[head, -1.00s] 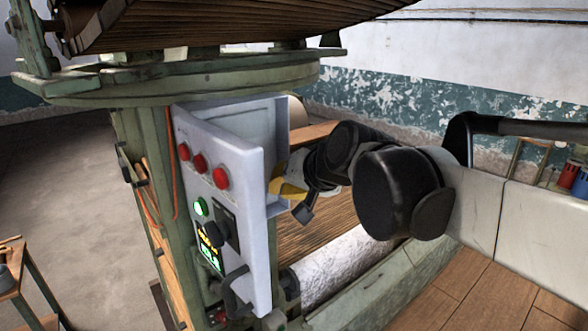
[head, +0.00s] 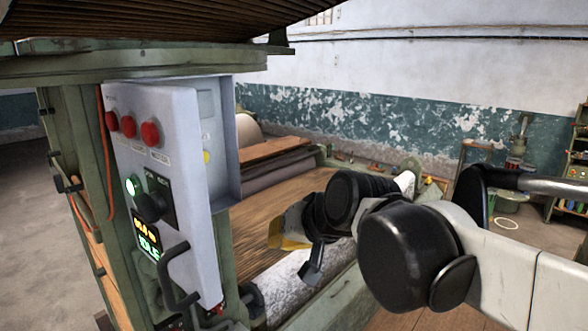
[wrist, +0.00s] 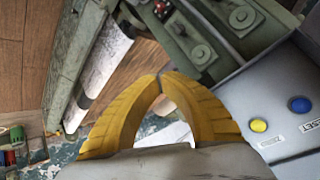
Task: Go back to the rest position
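My gripper (head: 280,243) has yellow fingers. In the head view it hangs over the machine's wooden bed, to the right of the grey control box (head: 160,190) and apart from it. In the wrist view the two fingers of my gripper (wrist: 161,76) meet at their tips with nothing between them. The wrist view also shows a side of the control box (wrist: 285,105) with a yellow button (wrist: 258,125) and a blue button (wrist: 300,104), near a label reading RESET.
The box front has several red buttons (head: 150,133), a lit green button (head: 131,187), a dark knob (head: 150,206) and a display (head: 147,238). A pale roller (head: 290,278) lies below my gripper. Shelves (head: 570,170) stand at the far right.

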